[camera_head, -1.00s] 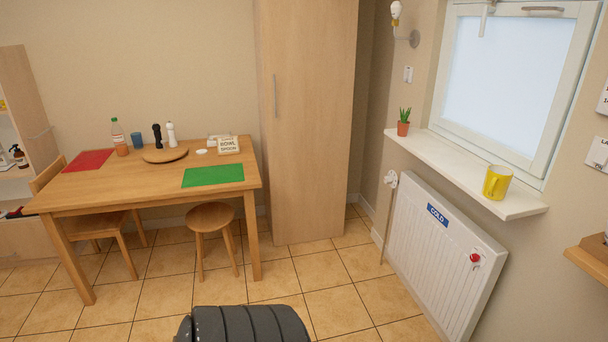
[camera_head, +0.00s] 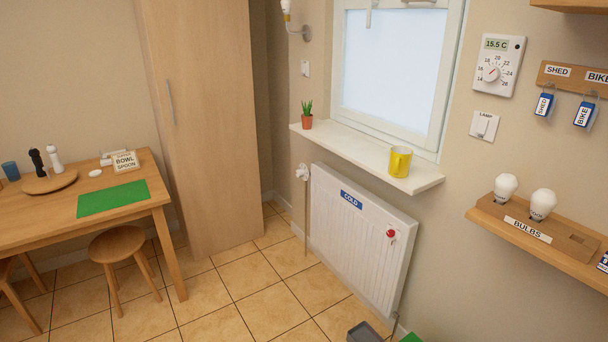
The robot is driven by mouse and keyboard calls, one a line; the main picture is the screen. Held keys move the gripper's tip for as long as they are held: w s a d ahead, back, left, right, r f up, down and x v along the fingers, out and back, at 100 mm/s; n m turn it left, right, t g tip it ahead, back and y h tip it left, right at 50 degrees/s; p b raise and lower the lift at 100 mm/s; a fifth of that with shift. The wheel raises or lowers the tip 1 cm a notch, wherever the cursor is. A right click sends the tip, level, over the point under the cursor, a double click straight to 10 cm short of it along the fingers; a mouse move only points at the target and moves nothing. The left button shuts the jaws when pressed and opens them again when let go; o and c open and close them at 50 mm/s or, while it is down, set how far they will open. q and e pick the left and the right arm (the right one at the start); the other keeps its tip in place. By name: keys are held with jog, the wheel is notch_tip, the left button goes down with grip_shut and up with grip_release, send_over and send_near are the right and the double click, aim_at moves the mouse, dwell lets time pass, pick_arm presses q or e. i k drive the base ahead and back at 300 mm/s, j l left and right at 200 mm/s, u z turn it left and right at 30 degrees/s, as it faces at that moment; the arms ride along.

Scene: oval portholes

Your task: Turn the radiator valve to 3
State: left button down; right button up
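The white radiator (camera_head: 350,255) hangs on the wall under the window sill and carries a blue sign reading COLD (camera_head: 351,200). A white valve head (camera_head: 302,172) sits at its upper left corner on a thin pipe running down to the floor. Any numbers on the valve are too small to read, so its setting cannot be told. A small red knob (camera_head: 391,233) is on the radiator's right front. Neither of my grippers is in view.
A wooden cabinet (camera_head: 215,130) stands left of the radiator, with a table (camera_head: 60,218) and stool (camera_head: 118,246) beyond. A grey object (camera_head: 365,333) lies lower right.

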aim_at(299, 173)
jog(key=i+j, duration=0.2)
jog(key=i, duration=0.3)
jog(key=i+j+u, duration=0.1)
jog(key=i, duration=0.35)
jog(key=j, duration=0.1)
